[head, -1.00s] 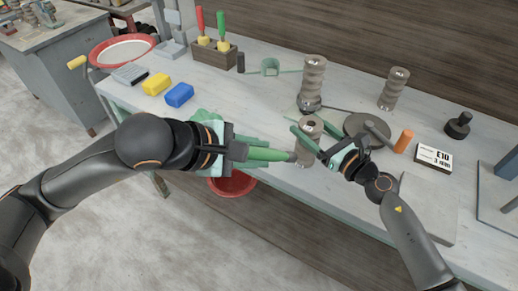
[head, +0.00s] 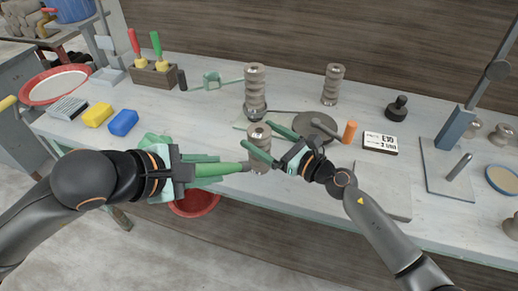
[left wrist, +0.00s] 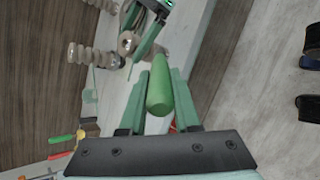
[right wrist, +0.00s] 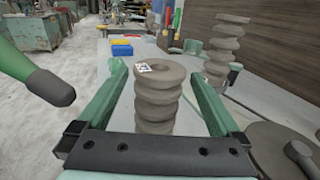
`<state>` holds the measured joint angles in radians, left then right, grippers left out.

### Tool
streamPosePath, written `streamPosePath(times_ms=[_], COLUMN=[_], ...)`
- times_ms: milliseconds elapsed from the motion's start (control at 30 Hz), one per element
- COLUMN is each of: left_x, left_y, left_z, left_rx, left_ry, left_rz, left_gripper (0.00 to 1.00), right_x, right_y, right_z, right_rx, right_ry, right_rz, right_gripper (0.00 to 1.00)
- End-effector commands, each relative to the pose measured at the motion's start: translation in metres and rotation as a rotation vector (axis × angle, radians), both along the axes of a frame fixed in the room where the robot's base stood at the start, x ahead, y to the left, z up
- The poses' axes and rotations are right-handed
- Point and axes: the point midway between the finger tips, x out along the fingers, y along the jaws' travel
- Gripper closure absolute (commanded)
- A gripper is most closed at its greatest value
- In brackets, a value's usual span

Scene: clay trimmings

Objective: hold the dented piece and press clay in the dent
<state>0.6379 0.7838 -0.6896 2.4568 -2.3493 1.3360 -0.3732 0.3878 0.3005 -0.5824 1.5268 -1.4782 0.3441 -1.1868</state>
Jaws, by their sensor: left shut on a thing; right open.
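A short grey ribbed clay piece (head: 260,153) stands upright on the bench. It also shows in the right wrist view (right wrist: 158,100), with a small marked tag on its top; I cannot make out a dent. My right gripper (head: 256,136) is open, its fingers on either side of this piece with visible gaps. My left gripper (head: 216,170) is shut on a green-handled tool (left wrist: 160,92). The tool's dark rounded tip (right wrist: 50,88) points toward the piece from the left and looks apart from it in the right wrist view. Loose clay is not clearly visible.
Taller ribbed pieces (head: 255,88) and (head: 333,84) stand behind. A round grey disc (head: 312,128), orange cylinder (head: 350,131) and label card (head: 380,143) lie right. Yellow (head: 97,115) and blue (head: 123,122) blocks lie left. A red bucket (head: 193,203) sits below the bench edge.

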Motion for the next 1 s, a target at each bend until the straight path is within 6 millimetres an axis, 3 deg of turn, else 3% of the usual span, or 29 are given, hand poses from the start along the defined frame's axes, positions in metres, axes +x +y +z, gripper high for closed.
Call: streamPosePath(times_ms=[300, 500, 1000], left_x=[0.0, 0.0, 0.0], left_y=[0.0, 0.0, 0.0], left_z=[0.0, 0.0, 0.0], left_rx=[-0.001, 0.0, 0.0], left_ry=[-0.001, 0.0, 0.0], left_rz=[0.0, 0.0, 0.0], left_gripper=[1.0, 1.0, 1.0], right_x=[-0.044, -0.063, -0.07], right_y=[-0.051, -0.074, -0.082], right_z=[-0.001, -0.001, 0.0], right_rx=[-0.003, 0.0, 0.0], right_ry=[0.003, 0.003, 0.0], right_rz=[0.001, -0.001, 0.0], right_gripper=[0.0, 0.0, 0.0])
